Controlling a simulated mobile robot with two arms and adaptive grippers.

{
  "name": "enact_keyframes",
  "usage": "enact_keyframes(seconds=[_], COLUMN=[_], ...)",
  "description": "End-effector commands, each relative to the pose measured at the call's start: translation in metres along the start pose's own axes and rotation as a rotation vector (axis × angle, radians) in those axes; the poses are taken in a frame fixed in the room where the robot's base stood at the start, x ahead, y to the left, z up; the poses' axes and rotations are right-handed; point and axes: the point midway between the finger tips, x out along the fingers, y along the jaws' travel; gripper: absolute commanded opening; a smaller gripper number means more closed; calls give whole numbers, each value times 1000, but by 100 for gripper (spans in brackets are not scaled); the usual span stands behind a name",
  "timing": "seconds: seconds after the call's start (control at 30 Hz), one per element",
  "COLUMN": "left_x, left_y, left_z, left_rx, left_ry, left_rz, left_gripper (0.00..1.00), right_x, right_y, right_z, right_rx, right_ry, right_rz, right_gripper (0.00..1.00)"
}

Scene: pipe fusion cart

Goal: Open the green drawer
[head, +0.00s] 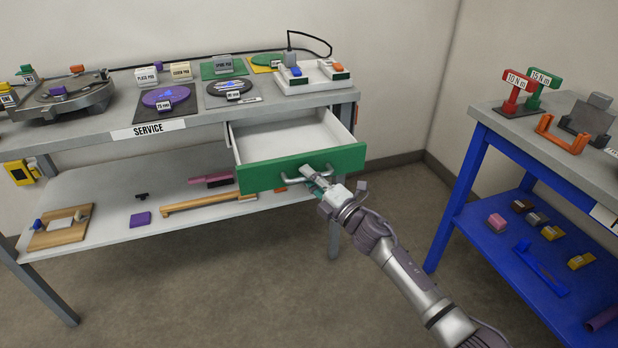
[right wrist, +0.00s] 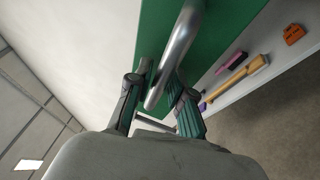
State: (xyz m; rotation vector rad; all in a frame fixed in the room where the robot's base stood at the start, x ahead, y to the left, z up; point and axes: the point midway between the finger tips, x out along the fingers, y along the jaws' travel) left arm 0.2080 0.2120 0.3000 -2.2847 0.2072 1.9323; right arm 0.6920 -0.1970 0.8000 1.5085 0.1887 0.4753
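The green drawer (head: 303,168) under the service bench is pulled well out, and its white inside (head: 285,138) shows empty. Its front also fills part of the right wrist view (right wrist: 225,35). The silver bar handle (head: 292,182) runs across the front; it also shows in the right wrist view (right wrist: 178,50). My right gripper (head: 314,178) is at the right part of the handle. In the right wrist view its two fingers (right wrist: 160,84) lie on either side of the bar, closed in on it. My left gripper is in neither view.
The service bench (head: 200,119) carries a turntable, pads and a white tray (head: 312,78). Its lower shelf (head: 110,229) holds a wooden board and tools. A blue-legged table (head: 461,198) stands at the right. Open floor lies in front of the drawer.

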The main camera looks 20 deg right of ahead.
Motion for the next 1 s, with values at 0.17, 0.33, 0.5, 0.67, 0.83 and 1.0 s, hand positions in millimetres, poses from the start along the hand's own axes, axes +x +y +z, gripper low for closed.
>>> enact_keyframes(seconds=[0.17, 0.33, 0.5, 0.67, 0.83, 1.0], left_x=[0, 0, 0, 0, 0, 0], left_y=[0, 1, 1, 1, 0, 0], left_z=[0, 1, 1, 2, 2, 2], left_rx=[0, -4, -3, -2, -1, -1], left_ry=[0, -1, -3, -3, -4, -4], left_rz=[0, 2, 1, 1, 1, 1], left_gripper=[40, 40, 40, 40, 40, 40], right_x=[0, -4, -28, -64, -96, -115], right_y=[0, -1, -2, -2, -1, -1], right_z=[0, 0, 0, 0, 0, 0], right_rx=[0, 0, 0, 0, 2, 0], right_ry=[0, 0, 1, 0, 0, 0], right_rz=[0, -1, -3, -4, -2, -1], right_gripper=[25, 25, 25, 25, 25, 25])
